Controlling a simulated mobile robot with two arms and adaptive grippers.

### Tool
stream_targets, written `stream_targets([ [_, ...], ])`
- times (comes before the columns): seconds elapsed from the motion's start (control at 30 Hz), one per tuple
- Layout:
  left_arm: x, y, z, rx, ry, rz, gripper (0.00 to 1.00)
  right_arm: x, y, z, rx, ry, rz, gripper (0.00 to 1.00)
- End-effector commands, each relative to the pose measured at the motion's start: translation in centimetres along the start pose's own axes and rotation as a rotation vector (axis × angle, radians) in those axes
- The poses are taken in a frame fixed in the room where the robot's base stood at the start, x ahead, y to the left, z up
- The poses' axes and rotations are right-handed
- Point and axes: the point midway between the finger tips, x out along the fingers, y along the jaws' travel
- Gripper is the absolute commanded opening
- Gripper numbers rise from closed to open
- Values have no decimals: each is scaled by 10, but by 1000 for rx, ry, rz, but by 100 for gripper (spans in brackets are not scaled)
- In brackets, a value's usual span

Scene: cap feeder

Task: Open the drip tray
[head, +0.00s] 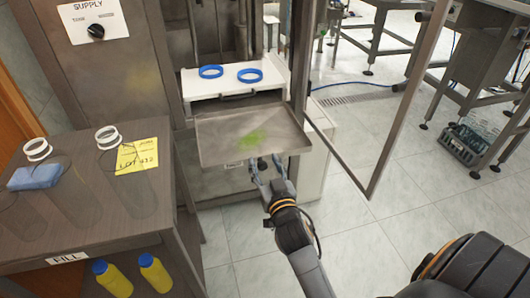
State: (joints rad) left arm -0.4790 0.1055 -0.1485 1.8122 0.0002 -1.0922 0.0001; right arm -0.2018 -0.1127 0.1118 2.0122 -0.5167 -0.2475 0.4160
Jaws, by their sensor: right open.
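The drip tray (222,125) is a shallow grey metal tray with a green stain on its bottom. It extends forward from the machine, below a white shelf, and its inside shows. A small label (234,163), too small to read, is at its front. My right gripper (266,165) is at the tray's front edge, right of the label, with its fingers apart. I cannot tell whether the fingers touch the tray. My left gripper is not in view.
Two blue rings (211,72) lie on the white shelf (205,88). A glass-like door frame (400,110) stands open at right. The bench (130,215) at left holds white rings (107,137), a blue sponge (36,177) and a yellow note (138,156). Yellow bottles (155,274) stand below.

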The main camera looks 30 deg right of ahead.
Motion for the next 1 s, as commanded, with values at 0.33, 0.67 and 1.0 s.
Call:
stream_targets([
  [0.33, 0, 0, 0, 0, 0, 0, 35, 1, 0, -65, 1, 5, -1, 50],
  [0.67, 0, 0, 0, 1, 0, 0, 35, 0, 0, -76, -1, 1, -1, 50],
  [1.0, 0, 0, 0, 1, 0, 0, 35, 0, 0, -75, -1, 0, 0, 50],
])
